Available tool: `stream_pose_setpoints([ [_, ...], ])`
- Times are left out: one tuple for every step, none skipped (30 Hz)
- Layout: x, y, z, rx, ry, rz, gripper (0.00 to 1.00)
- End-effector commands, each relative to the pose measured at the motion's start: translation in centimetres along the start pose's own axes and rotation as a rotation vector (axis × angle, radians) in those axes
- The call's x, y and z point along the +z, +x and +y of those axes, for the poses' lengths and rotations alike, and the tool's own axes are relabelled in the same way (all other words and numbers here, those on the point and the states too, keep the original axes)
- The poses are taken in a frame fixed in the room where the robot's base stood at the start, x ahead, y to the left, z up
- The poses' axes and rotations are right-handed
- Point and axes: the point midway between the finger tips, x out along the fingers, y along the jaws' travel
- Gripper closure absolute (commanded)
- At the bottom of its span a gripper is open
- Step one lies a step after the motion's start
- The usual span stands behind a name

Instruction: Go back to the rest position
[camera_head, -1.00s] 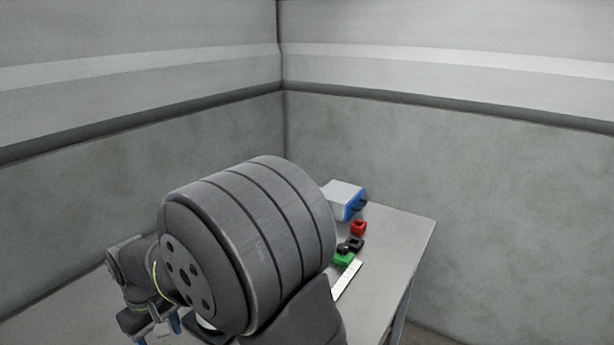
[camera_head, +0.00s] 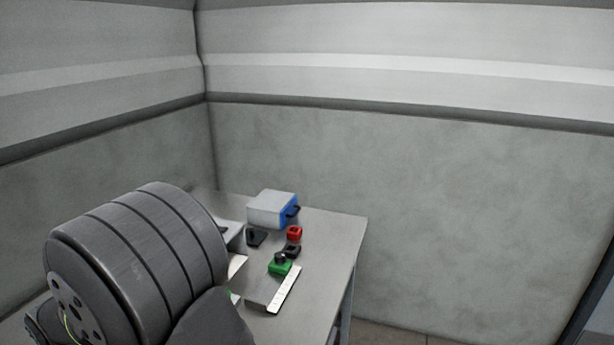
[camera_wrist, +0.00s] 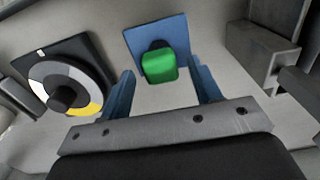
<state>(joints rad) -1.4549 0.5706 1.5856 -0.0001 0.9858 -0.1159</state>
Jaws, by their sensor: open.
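My gripper (camera_wrist: 163,93) shows in the wrist view with its two blue fingers apart and nothing between them. A green block (camera_wrist: 159,66) on a blue square plate (camera_wrist: 150,37) lies beyond the fingertips, apart from them as far as I can tell. In the head view my gripper is out of sight, and my own dark arm fills the lower left.
The table (camera_head: 325,235) carries a white and blue box (camera_head: 271,209), a red block (camera_head: 294,233), a black block (camera_head: 291,250), a green block (camera_head: 280,267) and a white strip (camera_head: 284,289). A dial on a black plate (camera_wrist: 62,84) lies left in the wrist view.

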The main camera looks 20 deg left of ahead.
Motion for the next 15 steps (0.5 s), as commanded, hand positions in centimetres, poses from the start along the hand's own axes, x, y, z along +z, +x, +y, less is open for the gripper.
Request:
stream_pose_setpoints([
  [0.0, 0.0, 0.0, 0.0, 0.0, 0.0, 0.42],
  [0.0, 0.0, 0.0, 0.0, 0.0, 0.0, 0.42],
  [0.0, 0.0, 0.0, 0.0, 0.0, 0.0, 0.42],
  [0.0, 0.1, 0.0, 0.0, 0.0, 0.0, 0.42],
  [0.0, 0.1, 0.0, 0.0, 0.0, 0.0, 0.42],
  [0.0, 0.3, 0.0, 0.0, 0.0, -0.001, 0.42],
  [0.0, 0.5, 0.0, 0.0, 0.0, -0.001, 0.42],
  [0.0, 0.7, 0.0, 0.0, 0.0, -0.001, 0.42],
  [0.0, 1.1, 0.0, 0.0, 0.0, -0.002, 0.42],
  [0.0, 1.5, 0.0, 0.0, 0.0, -0.003, 0.42],
  [0.1, 2.0, 0.0, 0.0, 0.0, -0.004, 0.42],
  [0.0, 2.6, 0.0, 0.0, 0.0, -0.004, 0.42],
  [0.0, 3.2, 0.0, 0.0, 0.0, -0.004, 0.42],
  [0.1, 3.8, 0.0, 0.0, 0.0, -0.005, 0.42],
  [-0.1, 3.3, 0.0, 0.001, 0.0, 0.003, 0.42],
])
